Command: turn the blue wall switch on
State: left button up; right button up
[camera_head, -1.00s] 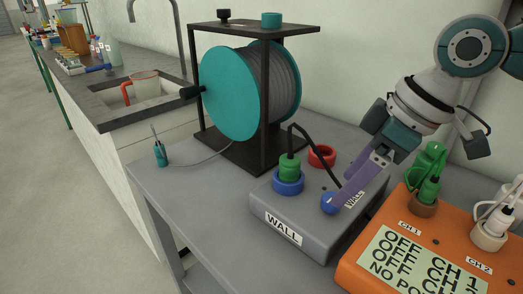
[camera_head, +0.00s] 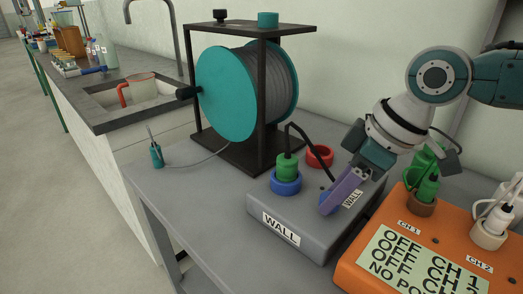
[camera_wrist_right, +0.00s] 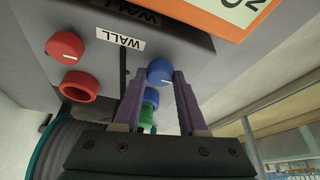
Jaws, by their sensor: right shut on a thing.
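The blue wall switch (camera_head: 325,197) is a round knob on the grey box marked WALL (camera_head: 262,212). In the head view it is mostly hidden by the purple fingers of my right gripper (camera_head: 333,203). In the right wrist view the blue knob (camera_wrist_right: 160,72) shows a short pale mark on its face and sits between the two fingertips (camera_wrist_right: 157,80). My right gripper is shut on it. My left gripper is not in view.
A green plug (camera_head: 287,167) stands in a blue socket beside the switch, with a black cable rising from it. A red socket (camera_head: 320,156) is behind. An orange box (camera_head: 400,235) with plugs stands at right. A cable reel (camera_head: 228,95) stands behind left.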

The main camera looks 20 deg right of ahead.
grip_shut()
